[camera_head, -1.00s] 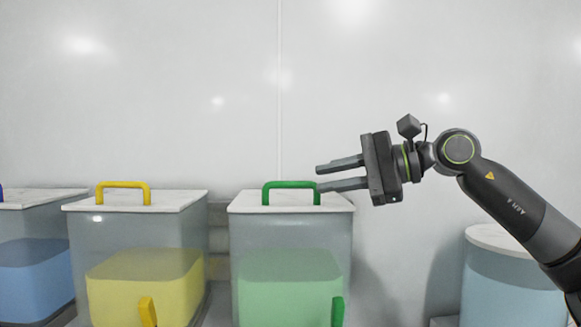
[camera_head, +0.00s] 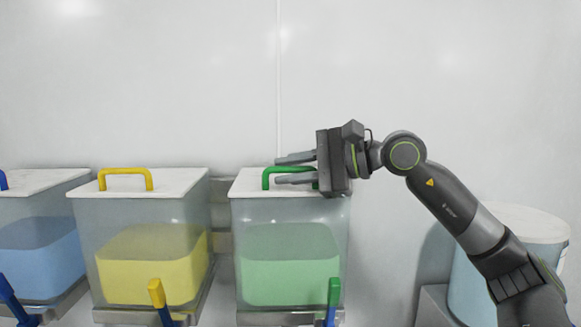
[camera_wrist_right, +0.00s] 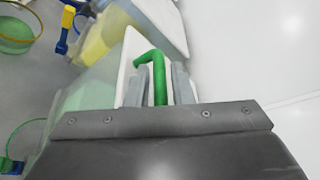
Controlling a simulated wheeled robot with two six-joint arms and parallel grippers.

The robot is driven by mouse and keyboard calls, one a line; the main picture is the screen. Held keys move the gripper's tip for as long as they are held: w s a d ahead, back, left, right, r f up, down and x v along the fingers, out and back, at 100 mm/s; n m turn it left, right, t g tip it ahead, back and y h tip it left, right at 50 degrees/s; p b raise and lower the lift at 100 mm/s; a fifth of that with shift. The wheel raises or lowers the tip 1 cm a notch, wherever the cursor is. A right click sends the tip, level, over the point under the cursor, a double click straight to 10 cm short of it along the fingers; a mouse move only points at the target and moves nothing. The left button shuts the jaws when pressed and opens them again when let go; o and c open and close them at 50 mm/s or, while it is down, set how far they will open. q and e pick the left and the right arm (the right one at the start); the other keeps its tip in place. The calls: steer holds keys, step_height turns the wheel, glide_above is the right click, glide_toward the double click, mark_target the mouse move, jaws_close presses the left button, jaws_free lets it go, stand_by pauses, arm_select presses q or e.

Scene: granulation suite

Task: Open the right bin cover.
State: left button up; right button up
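The right bin (camera_head: 290,225) is clear with green contents. Its white cover (camera_head: 247,187) lies flat on top and carries a green arched handle (camera_head: 268,176). My right gripper (camera_head: 285,168) comes in from the right at handle height. Its two fingers lie on either side of the handle, with a gap between them. In the right wrist view the green handle (camera_wrist_right: 158,75) stands between the two grey fingers (camera_wrist_right: 163,84); whether they touch it is hard to tell. My left gripper is not in view.
A bin with yellow contents (camera_head: 145,225) and a yellow-handled cover stands to the left, and a blue one (camera_head: 38,250) at far left. Coloured levers (camera_head: 334,292) stand at the bins' fronts. A pale round drum (camera_head: 520,240) stands at right. A white wall rises behind.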

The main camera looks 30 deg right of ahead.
jaws_close()
steer(key=shift+r, duration=0.1)
